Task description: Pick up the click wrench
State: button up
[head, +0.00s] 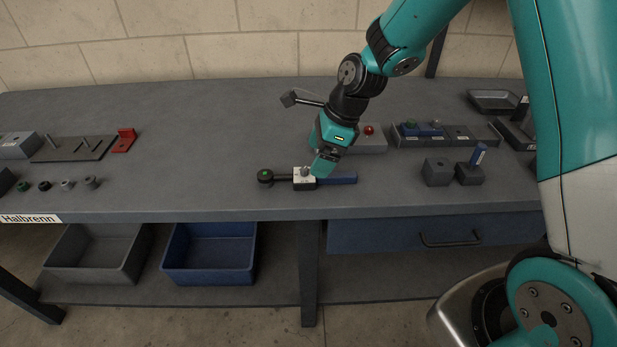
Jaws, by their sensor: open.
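The click wrench lies left to right near the front edge of the workbench. Its round dark head (265,176) with a green centre is at the left, and its blue handle (343,179) is at the right. A small block with a white top (303,183) and a grey knob sits at the middle of the wrench; whether it holds the wrench I cannot tell. My gripper (322,170) is open and points down at the wrench, just right of the white-topped block. The gripper hides part of the wrench, and contact between them cannot be made out.
A box with a red button (369,131) stands behind my gripper. Dark blocks (437,171) stand to the right, and a long rack (460,136) lies behind them. A red bracket (124,140) and small round parts are at the left. The bench is clear between them and the wrench.

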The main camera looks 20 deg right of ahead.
aim_at(308, 178)
jog(key=x, duration=0.5)
jog(key=shift+s, duration=0.35)
jog(key=c, duration=1.3)
